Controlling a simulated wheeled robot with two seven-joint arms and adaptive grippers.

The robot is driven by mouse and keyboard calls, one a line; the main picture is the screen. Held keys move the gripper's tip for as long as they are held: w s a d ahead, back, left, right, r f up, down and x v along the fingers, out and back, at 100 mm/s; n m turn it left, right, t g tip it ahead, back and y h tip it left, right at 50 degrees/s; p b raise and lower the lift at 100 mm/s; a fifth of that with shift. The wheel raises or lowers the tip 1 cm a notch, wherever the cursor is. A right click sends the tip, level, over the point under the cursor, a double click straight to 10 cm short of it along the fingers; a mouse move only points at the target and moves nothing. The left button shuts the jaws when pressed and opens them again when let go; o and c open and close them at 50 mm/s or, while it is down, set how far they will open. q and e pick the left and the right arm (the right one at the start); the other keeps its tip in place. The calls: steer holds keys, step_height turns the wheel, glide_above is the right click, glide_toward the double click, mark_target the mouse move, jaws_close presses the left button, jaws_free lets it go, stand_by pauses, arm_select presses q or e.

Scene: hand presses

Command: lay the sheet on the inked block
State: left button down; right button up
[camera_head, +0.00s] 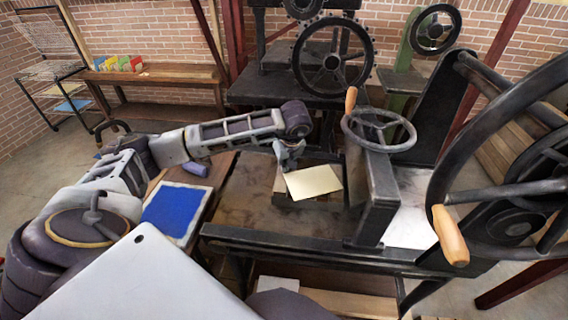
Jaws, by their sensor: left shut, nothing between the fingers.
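The cream sheet (314,182) lies on a low block (322,204) on the press bed, a little turned to it. The sheet covers most of the block's top, so any ink there is hidden. My left gripper (287,166) points down at the sheet's far left corner. It is shut with nothing held. I cannot tell whether its fingertips touch the sheet. My right gripper is not in view.
The press bed (247,205) is clear around the block. The press frame with a small handwheel (379,131) stands just right, with a large wheel (510,200) beyond. A blue inked slab (174,210) and a purple object (194,165) are at left.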

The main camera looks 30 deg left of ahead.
arm_select(q)
steer(key=v, duration=1.2)
steer(key=shift+f, duration=0.15)
